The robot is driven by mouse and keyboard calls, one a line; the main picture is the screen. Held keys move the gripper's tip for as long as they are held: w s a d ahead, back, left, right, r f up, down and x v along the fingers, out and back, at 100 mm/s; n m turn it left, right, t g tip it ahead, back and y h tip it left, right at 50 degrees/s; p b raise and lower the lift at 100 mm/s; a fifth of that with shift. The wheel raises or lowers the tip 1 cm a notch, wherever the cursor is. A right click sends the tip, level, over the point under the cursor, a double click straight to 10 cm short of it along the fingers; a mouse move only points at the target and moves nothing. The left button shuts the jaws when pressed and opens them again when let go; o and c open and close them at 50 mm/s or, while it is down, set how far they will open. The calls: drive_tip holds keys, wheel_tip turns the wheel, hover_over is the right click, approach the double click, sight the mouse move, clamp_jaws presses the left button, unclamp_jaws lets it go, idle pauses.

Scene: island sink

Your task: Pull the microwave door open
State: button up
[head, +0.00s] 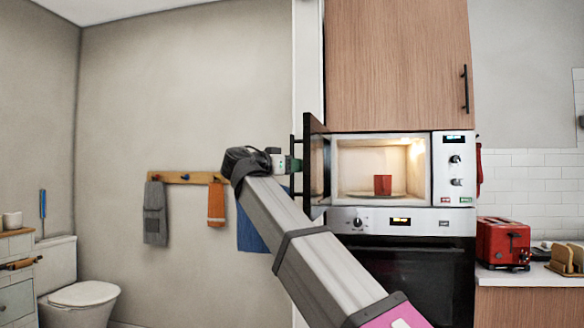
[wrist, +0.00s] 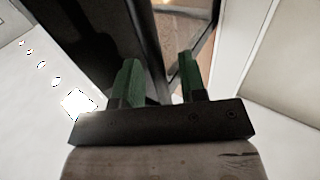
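The microwave (head: 381,168) is built into the wood cabinet column. Its dark door (head: 315,166) stands swung open to the left, seen nearly edge-on, with the lit inside showing. A red cup (head: 383,184) stands inside on the turntable. The door's black vertical handle (head: 292,150) is on the door's outer side. My gripper (head: 294,165) is at the handle. In the wrist view, the green fingers (wrist: 160,82) are apart, with a dark bar, apparently the handle, running between them closer to the left finger. A gap shows beside the right finger.
An oven (head: 410,270) sits below the microwave, and a wood cabinet (head: 395,65) is above it. A red toaster (head: 503,243) stands on the counter at right. Towels hang from a wall rack (head: 187,177) behind my arm. A toilet (head: 80,290) is at far left.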

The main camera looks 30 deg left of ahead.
drive_tip(key=v, duration=1)
drive_tip(key=shift+s, duration=0.2)
drive_tip(key=shift+a, duration=0.1)
